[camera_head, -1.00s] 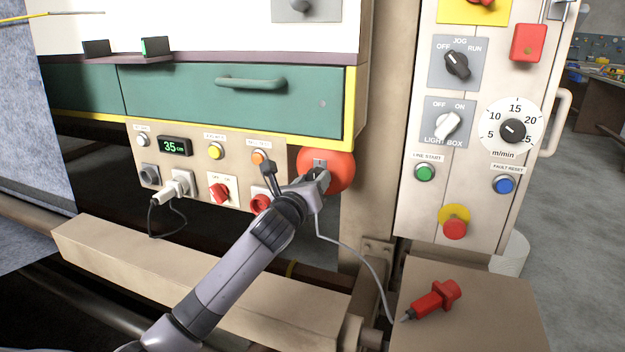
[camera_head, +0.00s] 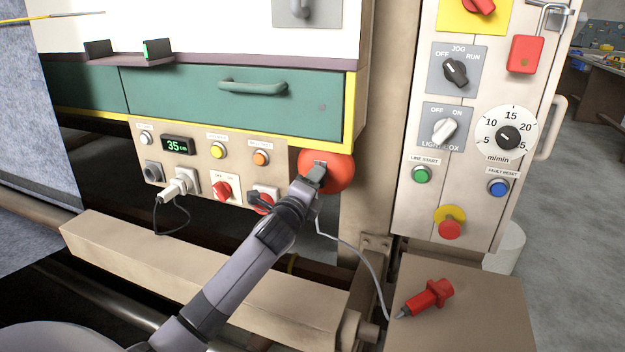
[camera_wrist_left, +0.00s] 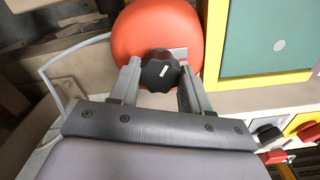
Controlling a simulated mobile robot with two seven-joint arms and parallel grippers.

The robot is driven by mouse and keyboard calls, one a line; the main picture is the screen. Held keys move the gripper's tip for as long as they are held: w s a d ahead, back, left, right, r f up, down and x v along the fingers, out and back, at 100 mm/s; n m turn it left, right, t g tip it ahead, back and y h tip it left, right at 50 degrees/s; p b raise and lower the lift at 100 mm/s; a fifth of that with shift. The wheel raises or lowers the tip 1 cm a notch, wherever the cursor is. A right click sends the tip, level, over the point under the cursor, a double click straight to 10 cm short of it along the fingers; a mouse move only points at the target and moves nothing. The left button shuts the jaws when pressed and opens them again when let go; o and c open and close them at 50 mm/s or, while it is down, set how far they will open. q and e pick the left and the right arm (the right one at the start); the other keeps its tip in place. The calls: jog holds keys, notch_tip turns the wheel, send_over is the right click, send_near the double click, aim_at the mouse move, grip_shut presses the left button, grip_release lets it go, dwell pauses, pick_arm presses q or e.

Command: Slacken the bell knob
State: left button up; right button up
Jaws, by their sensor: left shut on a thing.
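The bell knob (camera_wrist_left: 160,70) is a black, lobed knob with a pale mark on its face, in front of the round red bell (camera_wrist_left: 163,28) in the left wrist view. My left gripper (camera_wrist_left: 158,82) has one finger on each side of the knob and is shut on it. In the head view my left gripper (camera_head: 317,174) reaches up to the bell (camera_head: 341,170) and hides the knob. My right gripper is not in view.
A socket and switch panel (camera_head: 207,160) with a plug and cable is left of the bell. A control cabinet (camera_head: 402,205) stands at the right. A red tool (camera_head: 428,298) lies on the beige box (camera_head: 480,315) below. The green drawer (camera_head: 200,100) is above.

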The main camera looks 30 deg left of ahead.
pick_arm(q)
jog(key=shift+f+n+p, duration=0.15)
jog(key=shift+n+p, duration=0.75)
jog(key=shift+n, duration=2.9)
jog(key=o, duration=1.1)
jog(key=shift+c, duration=0.2)
jog(key=v, duration=0.7)
jog(key=shift+s, duration=0.1)
